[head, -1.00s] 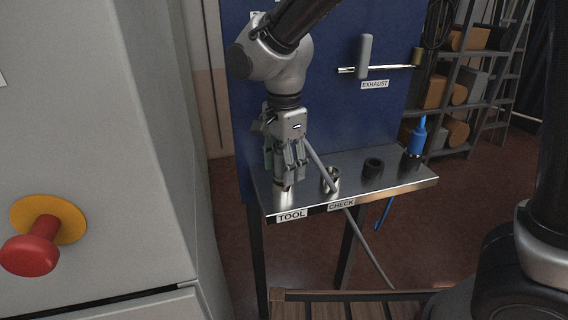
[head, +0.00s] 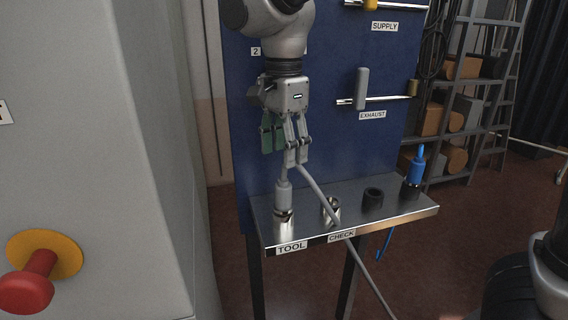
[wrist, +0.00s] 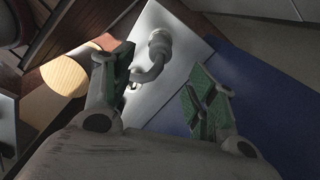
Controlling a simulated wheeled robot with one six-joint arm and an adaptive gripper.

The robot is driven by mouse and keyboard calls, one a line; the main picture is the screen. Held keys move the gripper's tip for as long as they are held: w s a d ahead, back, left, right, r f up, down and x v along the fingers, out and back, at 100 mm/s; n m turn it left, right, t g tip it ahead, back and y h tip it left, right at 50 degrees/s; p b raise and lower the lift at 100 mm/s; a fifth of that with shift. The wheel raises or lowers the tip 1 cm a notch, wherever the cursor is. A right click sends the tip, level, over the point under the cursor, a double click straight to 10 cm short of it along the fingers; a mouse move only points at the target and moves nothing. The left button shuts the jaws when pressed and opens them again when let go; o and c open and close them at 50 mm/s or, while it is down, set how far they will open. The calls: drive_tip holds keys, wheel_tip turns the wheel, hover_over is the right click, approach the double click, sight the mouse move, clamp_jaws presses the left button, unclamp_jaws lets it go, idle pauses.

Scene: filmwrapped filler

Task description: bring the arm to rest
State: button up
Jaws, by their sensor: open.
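My gripper (head: 290,160) hangs fingers down above the left end of the steel shelf, open and empty. In the wrist view its two green-padded fingers (wrist: 160,82) stand apart. A grey tool (head: 283,196) stands upright in the metal holder (head: 283,218) above the TOOL label, just below my fingertips. A grey hose (head: 335,215) runs from near the tool's top, down to the right past the shelf front. In the wrist view a bent grey piece (wrist: 151,68) shows beyond the fingers; I cannot tell if it is the tool or its hose.
The steel shelf (head: 394,200) also bears a metal cup (head: 331,208), a black ring (head: 373,197) and a blue-topped tool (head: 418,168). A blue panel (head: 335,140) with valve handles rises behind. A grey cabinet (head: 110,150) with a red button (head: 28,288) stands close left.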

drive_tip(key=shift+w+a+r+n, duration=0.1)
drive_tip(key=shift+r+n, duration=0.15)
drive_tip(key=shift+n, duration=0.85)
drive_tip(key=s+d+n+t, duration=0.1)
drive_tip(key=s+d, duration=0.3)
drive_tip(key=d, duration=0.8)
drive_tip(key=s+d+n+t, duration=0.2)
drive_tip(key=s+d+n, duration=0.2)
drive_tip(key=d, duration=0.9)
drive_tip(key=s+d+n+t, duration=0.1)
drive_tip(key=s+d+n, duration=0.2)
drive_tip(key=d, duration=0.9)
drive_tip(key=shift+s+d+f, duration=0.4)
drive_tip(key=shift+s, duration=0.05)
